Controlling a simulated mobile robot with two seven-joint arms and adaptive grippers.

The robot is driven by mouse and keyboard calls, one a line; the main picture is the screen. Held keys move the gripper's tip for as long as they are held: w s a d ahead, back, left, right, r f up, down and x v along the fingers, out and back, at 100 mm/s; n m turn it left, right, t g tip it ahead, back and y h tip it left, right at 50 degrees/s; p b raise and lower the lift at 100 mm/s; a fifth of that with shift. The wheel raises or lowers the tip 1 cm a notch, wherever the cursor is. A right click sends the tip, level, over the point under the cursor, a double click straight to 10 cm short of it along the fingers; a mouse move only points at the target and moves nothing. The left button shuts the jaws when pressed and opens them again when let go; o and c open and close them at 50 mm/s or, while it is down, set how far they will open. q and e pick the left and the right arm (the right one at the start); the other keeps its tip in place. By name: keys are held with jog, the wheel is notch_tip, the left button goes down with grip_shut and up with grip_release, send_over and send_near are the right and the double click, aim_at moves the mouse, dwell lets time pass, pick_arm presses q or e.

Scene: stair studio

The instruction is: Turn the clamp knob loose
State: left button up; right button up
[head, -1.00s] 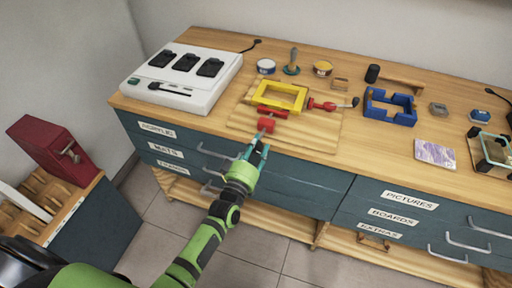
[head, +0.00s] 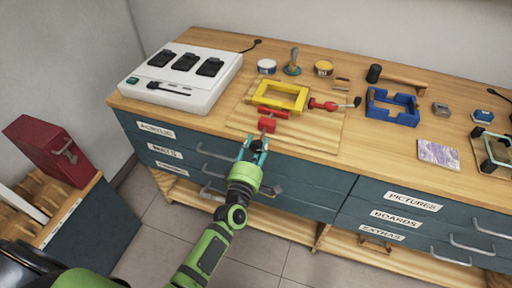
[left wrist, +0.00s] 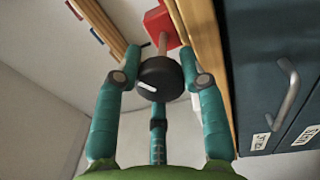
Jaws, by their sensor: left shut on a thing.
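The red clamp (head: 267,123) sits at the front edge of the bench, by the yellow frame (head: 281,96). Its black round knob (left wrist: 158,82), with a white mark on its face, shows in the left wrist view, on a rod leading to the red clamp body (left wrist: 166,25). My left gripper (head: 256,148) is at the bench's front edge, its teal fingers closed around the knob, which they mostly hide in the head view. My right gripper is not in view.
Dark drawers with metal handles (head: 215,152) are just below the gripper. On the bench stand a white charger station (head: 205,95), a red-handled tool (head: 325,104), a blue frame (head: 392,106), a mallet (head: 395,82) and small tins. A red box (head: 50,150) stands at left.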

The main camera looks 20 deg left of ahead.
pick_arm(q)
jog(key=n, duration=0.6)
jog(key=shift+d+n+g+y, duration=0.3)
jog(key=shift+n, duration=0.1)
jog(key=n, duration=0.5)
jog(key=shift+w+r+n, duration=0.1)
jog(key=shift+r+n, duration=0.1)
jog(key=shift+n, duration=0.1)
jog(key=shift+a, duration=0.1)
jog(key=shift+r+n, duration=0.2)
jog(key=shift+n, duration=0.1)
jog(key=o, duration=1.2)
jog(key=shift+f, duration=0.1)
jog(key=shift+f, duration=0.1)
